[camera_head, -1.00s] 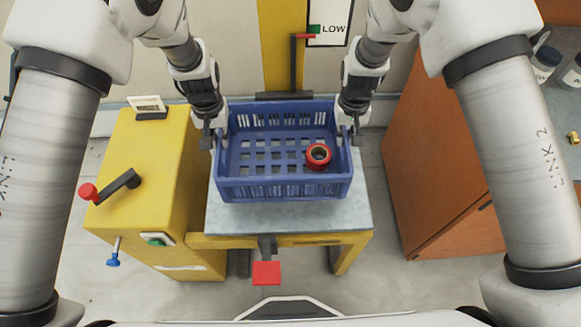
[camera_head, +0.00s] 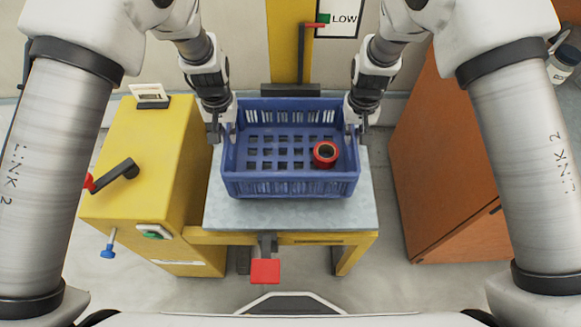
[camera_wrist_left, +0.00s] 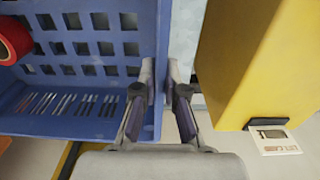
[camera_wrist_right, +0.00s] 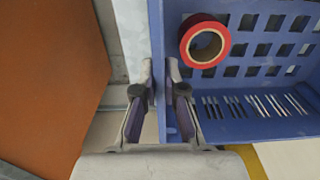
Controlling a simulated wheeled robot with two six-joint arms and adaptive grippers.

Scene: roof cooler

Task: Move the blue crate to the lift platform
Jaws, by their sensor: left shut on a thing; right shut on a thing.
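The blue crate (camera_head: 290,188) is upright over the grey lift platform (camera_head: 290,216), set back from its front edge; whether it rests on it or hangs just above, I cannot tell. A red roll (camera_head: 325,155) sits in the crate's right part. My left gripper (camera_head: 222,134) is shut on the crate's left wall; the left wrist view shows the wall between its fingers (camera_wrist_left: 159,80). My right gripper (camera_head: 356,134) is shut on the crate's right wall, also seen between its fingers (camera_wrist_right: 160,80) in the right wrist view.
A yellow cabinet (camera_head: 140,170) with a black crank (camera_head: 118,172) stands left of the platform. An orange-brown cabinet (camera_head: 450,150) stands right. A yellow post (camera_head: 290,50) with a LOW sign (camera_head: 342,18) is behind. A red pedal (camera_head: 265,271) juts out in front.

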